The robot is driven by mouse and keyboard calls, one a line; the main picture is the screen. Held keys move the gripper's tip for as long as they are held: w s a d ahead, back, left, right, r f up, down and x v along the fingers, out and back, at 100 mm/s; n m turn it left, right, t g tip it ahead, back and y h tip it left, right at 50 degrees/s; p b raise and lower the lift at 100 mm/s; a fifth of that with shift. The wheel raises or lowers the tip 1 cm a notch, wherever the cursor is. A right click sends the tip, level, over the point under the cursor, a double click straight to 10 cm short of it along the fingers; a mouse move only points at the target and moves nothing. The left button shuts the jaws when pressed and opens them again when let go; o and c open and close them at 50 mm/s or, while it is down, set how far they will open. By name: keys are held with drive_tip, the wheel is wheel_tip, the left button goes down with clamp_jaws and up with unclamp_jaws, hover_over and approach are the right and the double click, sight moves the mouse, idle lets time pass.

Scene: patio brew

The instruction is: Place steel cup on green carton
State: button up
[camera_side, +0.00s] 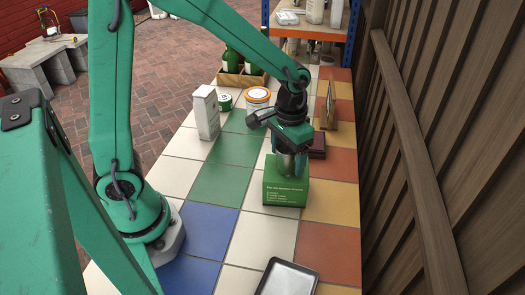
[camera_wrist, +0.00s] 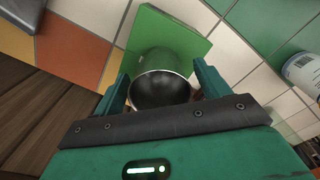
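The steel cup (camera_wrist: 160,88) is upright between the fingers of my gripper (camera_wrist: 160,92), its dark inside facing the wrist camera. The fingers lie close along both its sides and look shut on it. In the side view my gripper (camera_side: 290,160) points straight down and mostly hides the cup. The green carton (camera_side: 286,190) stands on the tiled table directly under the cup. In the wrist view the carton's top (camera_wrist: 165,35) shows beyond the cup. The cup's base is at the carton's top face; I cannot tell whether it bears on it or hangs just above.
A dark tray (camera_side: 288,279) lies at the front. A white carton (camera_side: 206,112), a green tin (camera_side: 225,102), a white jar (camera_side: 258,100) and a crate of green bottles (camera_side: 232,62) stand further back. A dark brown block (camera_side: 318,146) is just behind right. The left-front tiles are clear.

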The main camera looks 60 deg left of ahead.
wheel_tip(320, 180, up, 12)
drive_tip(key=shift+r, duration=0.15)
idle(0.8)
idle(0.5)
drive_tip(key=s+a+r+t, duration=0.1)
drive_tip(key=s+a+t, duration=0.1)
drive_tip(key=s, duration=0.4)
drive_tip(key=s+a+t, duration=0.3)
drive_tip(key=s, duration=0.4)
drive_tip(key=shift+a+r+t, duration=0.3)
drive_tip(key=shift+r, duration=0.05)
